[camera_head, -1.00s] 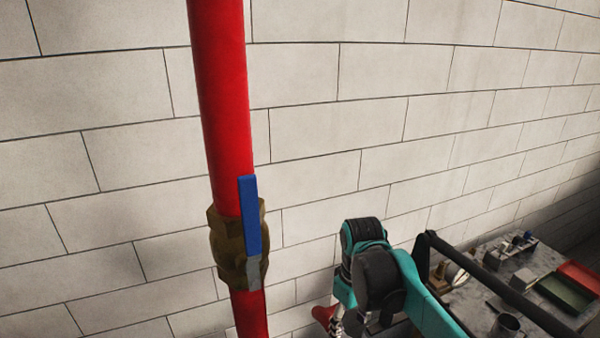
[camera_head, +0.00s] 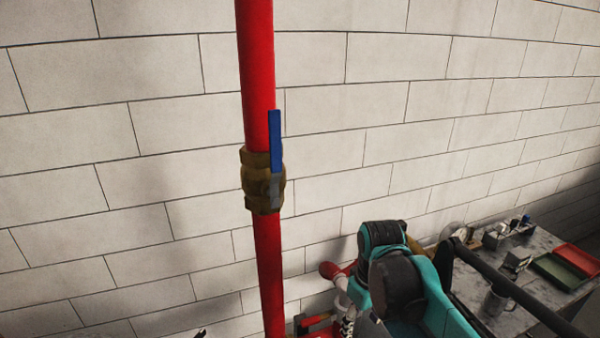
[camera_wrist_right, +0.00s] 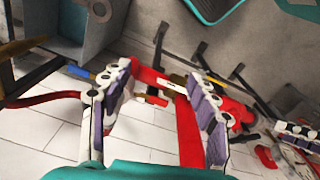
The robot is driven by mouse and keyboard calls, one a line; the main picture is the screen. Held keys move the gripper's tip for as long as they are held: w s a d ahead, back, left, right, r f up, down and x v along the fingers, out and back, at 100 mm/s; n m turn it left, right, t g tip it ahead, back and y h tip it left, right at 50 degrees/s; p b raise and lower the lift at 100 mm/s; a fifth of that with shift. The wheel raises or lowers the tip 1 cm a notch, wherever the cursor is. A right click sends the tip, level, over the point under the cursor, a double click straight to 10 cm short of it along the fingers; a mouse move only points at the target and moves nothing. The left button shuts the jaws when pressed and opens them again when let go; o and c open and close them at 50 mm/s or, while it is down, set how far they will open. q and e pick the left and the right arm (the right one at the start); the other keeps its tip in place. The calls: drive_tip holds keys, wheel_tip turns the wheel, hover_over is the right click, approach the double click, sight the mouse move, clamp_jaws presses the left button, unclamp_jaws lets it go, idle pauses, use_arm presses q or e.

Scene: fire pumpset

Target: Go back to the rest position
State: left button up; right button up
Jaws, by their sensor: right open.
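My right arm (camera_head: 395,275) is folded at the lower right of the head view. Its gripper shows partly below it, at the bottom edge. In the right wrist view my right gripper (camera_wrist_right: 156,80) is open, with nothing between its purple-padded fingers. What looks like part of my left gripper (camera_wrist_right: 298,132) shows at the right edge of that view; its jaws cannot be made out. A red vertical pipe (camera_head: 257,70) carries a brass valve (camera_head: 263,182) with an upright blue handle (camera_head: 275,138). In the head view my right arm is apart from the valve.
A grey worktable (camera_head: 540,245) at the lower right bears a mug (camera_head: 497,298), a red and green tray (camera_head: 567,267) and small items. A pale block wall (camera_head: 420,100) stands behind the pipe. The right wrist view shows tiled floor (camera_wrist_right: 40,135) and red piping.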

drive_tip(key=s+d+f+m+t+b, duration=0.2)
drive_tip(key=s+f+m+t+b, duration=0.1)
drive_tip(key=f+b, duration=0.8)
drive_tip(key=s+d+f+m+t+b, duration=0.2)
drive_tip(key=s+f+b, duration=0.4)
drive_tip(key=f+b, duration=0.5)
wheel_tip(320, 180, down, 5)
drive_tip(key=shift+f+m+t, duration=0.2)
drive_tip(key=shift+m+t, duration=0.5)
drive_tip(key=shift+t, duration=0.1)
drive_tip(key=shift+d, duration=0.1)
